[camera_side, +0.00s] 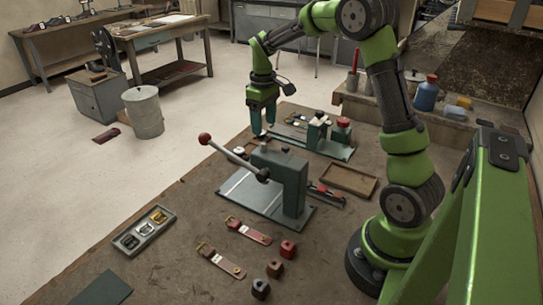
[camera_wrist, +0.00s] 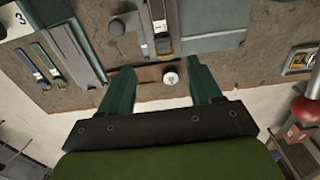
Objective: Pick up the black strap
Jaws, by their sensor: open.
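My gripper (camera_side: 263,127) is open, pointing down above the far-left part of the brown bench, beside the green stitching fixture (camera_side: 335,151). In the wrist view my gripper's two fingers (camera_wrist: 160,67) are spread, with nothing held between them. A dark strap-like strip (camera_wrist: 160,25) with a metal fitting lies in a grey channel just ahead of the fingers; it may be the black strap, but I cannot be sure. A round white knob (camera_wrist: 170,78) shows between the fingertips, near the bench edge.
A press with a red-balled lever (camera_side: 204,139) stands mid-bench. Red-brown straps (camera_side: 248,231) and small blocks (camera_side: 288,249) lie in front. A buckle tray (camera_side: 145,230) is at left, and a shallow wooden tray (camera_side: 349,180) is at right. Narrow strips (camera_wrist: 48,65) lie left in the wrist view.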

